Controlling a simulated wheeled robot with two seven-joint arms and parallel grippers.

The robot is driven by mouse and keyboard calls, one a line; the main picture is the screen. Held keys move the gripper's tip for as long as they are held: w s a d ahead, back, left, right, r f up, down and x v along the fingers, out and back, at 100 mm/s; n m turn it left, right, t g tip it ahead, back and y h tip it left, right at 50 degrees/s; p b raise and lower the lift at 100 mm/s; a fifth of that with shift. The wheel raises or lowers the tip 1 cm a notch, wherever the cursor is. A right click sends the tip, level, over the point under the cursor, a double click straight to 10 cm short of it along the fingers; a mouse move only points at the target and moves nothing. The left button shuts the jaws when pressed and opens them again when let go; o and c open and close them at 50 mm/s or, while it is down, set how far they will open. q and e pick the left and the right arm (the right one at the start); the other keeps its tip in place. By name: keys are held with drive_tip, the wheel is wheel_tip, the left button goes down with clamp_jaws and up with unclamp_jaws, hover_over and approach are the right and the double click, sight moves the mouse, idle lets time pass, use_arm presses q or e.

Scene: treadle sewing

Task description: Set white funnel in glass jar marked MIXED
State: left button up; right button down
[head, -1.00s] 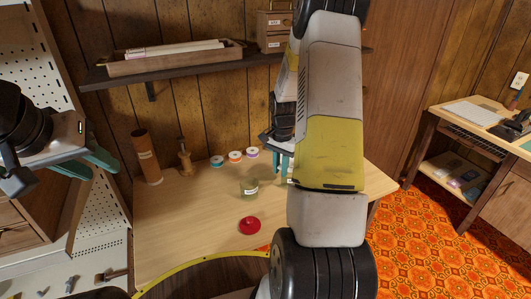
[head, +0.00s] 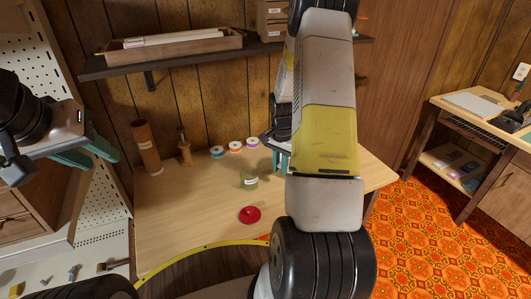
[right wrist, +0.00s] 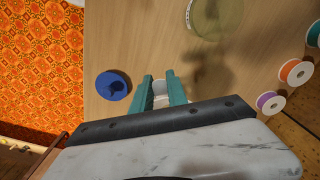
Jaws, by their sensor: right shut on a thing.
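The glass jar (head: 249,180) stands upright on the table with a pale label, too small to read; its round edge also shows at the top of the right wrist view (right wrist: 214,16). My right gripper (right wrist: 160,82) is shut on a white thing, seemingly the white funnel (right wrist: 160,88); only a small part shows between the teal fingers. In the head view my right gripper (head: 281,160) is just right of the jar and apart from it, partly hidden by my arm. My left gripper (head: 88,153) is open and empty at the left, away from the jar.
A red funnel-like piece (head: 250,214) lies in front of the jar. A blue piece (right wrist: 112,85) lies beside my right gripper. Teal (head: 217,152), orange (head: 235,147) and purple (head: 252,143) spools stand behind the jar. The table's left front is clear.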

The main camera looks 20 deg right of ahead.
drive_tip(key=c, duration=1.2)
unclamp_jaws()
drive_tip(key=shift+c, duration=0.2)
